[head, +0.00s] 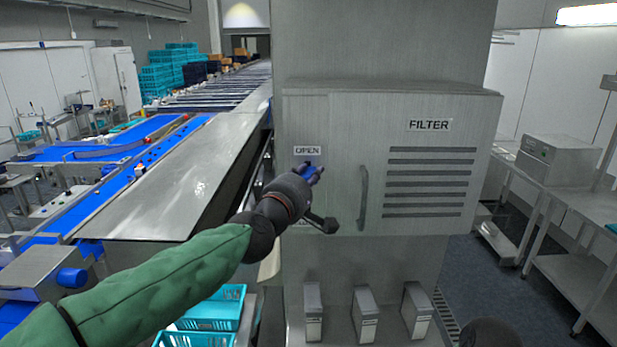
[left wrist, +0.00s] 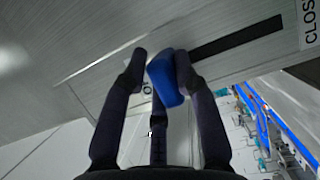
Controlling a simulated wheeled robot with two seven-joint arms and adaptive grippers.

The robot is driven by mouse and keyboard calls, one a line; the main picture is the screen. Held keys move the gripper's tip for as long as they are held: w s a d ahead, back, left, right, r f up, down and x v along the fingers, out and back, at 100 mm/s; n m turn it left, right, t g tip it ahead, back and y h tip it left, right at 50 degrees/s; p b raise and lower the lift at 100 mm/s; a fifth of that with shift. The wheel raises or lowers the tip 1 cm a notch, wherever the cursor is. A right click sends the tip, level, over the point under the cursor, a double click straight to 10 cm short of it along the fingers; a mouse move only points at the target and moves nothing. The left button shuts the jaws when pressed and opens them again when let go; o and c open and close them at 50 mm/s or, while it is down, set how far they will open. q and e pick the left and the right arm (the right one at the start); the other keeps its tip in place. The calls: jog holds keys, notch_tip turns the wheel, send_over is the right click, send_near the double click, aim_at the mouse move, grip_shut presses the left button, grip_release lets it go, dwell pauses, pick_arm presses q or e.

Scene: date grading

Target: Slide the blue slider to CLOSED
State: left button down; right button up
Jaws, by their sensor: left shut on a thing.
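The blue slider (left wrist: 165,78) is a rounded blue knob on the grey panel, at the end of a dark straight slot (left wrist: 235,38). My left gripper (head: 313,174) is at the panel just below the OPEN label (head: 307,150), and its fingers are shut on the slider. In the left wrist view the gripper (left wrist: 160,68) has dark fingers on both sides of the knob. The slot runs from the knob toward the CLOSED label (left wrist: 310,22), which is cut off at the picture edge. In the head view my gripper and forearm hide most of the slot.
Right of my gripper, a vertical handle (head: 364,198) sticks out from the panel door marked FILTER (head: 429,125). A conveyor table (head: 165,185) lies to the left. Several small grey boxes (head: 365,312) are low on the front. Turquoise crates (head: 215,308) stand below my arm.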

pick_arm(q)
notch_tip(320, 180, down, 10)
jog(key=b, duration=1)
jog(key=shift+f, duration=0.2)
jog(key=shift+d+f, duration=0.1)
jog(key=c, duration=0.9)
grip_release()
jog(key=shift+c, duration=0.2)
jog(key=shift+s, duration=0.1)
jog(key=v, duration=1.2)
